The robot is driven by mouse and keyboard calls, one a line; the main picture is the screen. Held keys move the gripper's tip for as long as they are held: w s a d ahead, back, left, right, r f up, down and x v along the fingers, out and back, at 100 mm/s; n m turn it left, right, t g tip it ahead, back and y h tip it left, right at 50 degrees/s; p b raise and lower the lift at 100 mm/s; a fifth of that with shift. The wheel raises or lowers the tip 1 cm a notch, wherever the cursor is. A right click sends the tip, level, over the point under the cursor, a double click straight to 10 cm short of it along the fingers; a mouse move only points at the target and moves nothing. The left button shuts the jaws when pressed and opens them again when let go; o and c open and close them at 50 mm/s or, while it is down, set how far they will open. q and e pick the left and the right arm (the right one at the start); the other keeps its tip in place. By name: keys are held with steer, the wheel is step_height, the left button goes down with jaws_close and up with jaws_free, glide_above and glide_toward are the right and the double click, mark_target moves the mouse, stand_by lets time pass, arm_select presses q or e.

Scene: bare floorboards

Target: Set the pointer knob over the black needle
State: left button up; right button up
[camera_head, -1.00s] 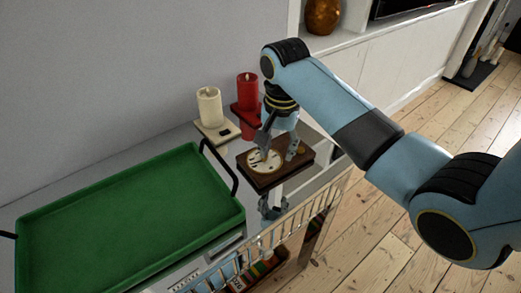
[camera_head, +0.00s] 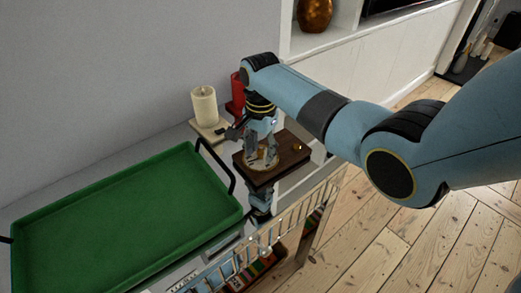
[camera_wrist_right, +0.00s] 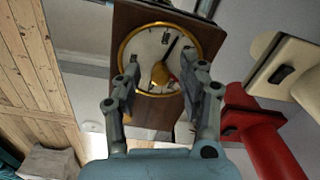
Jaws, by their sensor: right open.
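The dial (camera_wrist_right: 138,36) has a pale face and a gold rim, set in a dark wooden box (camera_head: 290,158). The black needle (camera_wrist_right: 172,46) slants to the upper right in the right wrist view. The brass pointer knob (camera_wrist_right: 160,73) sits near the dial's middle; which way it points is hard to tell. My right gripper (camera_head: 262,155) is low over the dial. In the right wrist view its open fingers (camera_wrist_right: 163,70) stand either side of the knob, with gaps between. In the head view the gripper hides part of the dial. My left gripper is not in view.
A cream candle (camera_head: 204,106) and a red candle (camera_head: 237,92) stand behind the box, close to my right gripper. A green tray (camera_head: 120,225) fills the left. A small brass ball (camera_head: 297,147) sits on the box's right part. A wire rack (camera_head: 290,222) is in front.

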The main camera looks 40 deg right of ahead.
jaws_close()
stand_by(0.3)
